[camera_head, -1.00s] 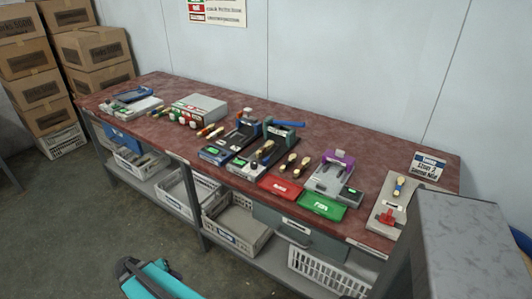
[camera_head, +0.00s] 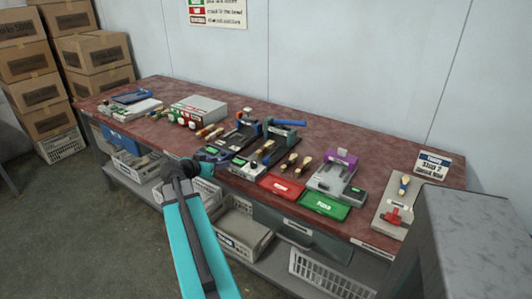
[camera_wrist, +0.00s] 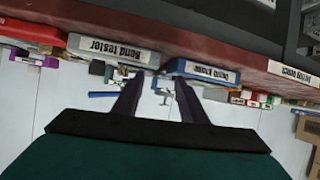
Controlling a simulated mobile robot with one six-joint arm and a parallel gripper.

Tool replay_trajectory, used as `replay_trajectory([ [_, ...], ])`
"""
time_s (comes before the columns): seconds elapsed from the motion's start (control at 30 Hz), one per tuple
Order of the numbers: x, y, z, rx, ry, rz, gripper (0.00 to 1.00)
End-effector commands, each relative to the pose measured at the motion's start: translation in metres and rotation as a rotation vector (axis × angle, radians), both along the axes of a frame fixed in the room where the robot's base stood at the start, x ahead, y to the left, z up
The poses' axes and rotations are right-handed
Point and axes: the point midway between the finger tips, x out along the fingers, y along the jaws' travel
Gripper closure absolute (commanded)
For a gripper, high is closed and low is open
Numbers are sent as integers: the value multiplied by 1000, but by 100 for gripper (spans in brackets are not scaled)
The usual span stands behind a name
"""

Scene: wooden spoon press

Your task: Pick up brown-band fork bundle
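Several small fork bundles lie on the red-brown workbench (camera_head: 340,142). One group (camera_head: 208,132) is left of the presses, a pair (camera_head: 297,163) is right of them, and one bundle (camera_head: 404,185) is on the grey fixture at the right. The bundles are too small for me to tell which has the brown band. My gripper (camera_wrist: 159,79) is open and empty in the wrist view, its two dark fingers apart, facing the bench front. In the head view my teal arm reaches up to the bench front, left of the middle; the fingers are not clear there.
Two presses (camera_head: 285,124) with blue parts stand mid-bench. A red tray (camera_head: 281,186), a green tray (camera_head: 325,205) and a purple-topped device (camera_head: 337,170) are right of them. The wrist view shows the bond tester label (camera_wrist: 113,48) upside down.

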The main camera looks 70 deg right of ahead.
Motion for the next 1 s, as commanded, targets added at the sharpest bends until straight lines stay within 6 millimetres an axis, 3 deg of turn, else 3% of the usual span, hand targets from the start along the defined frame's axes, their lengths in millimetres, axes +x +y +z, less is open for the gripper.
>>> replay_trajectory([
  [0.03,-16,-11,3,-9,-8,-26,61],
  [0.2,-56,-37,22,-36,-28,-91,61],
  [0.4,-85,-52,35,-55,-41,-135,61],
  [1.0,-92,-61,35,-59,-42,-144,61],
])
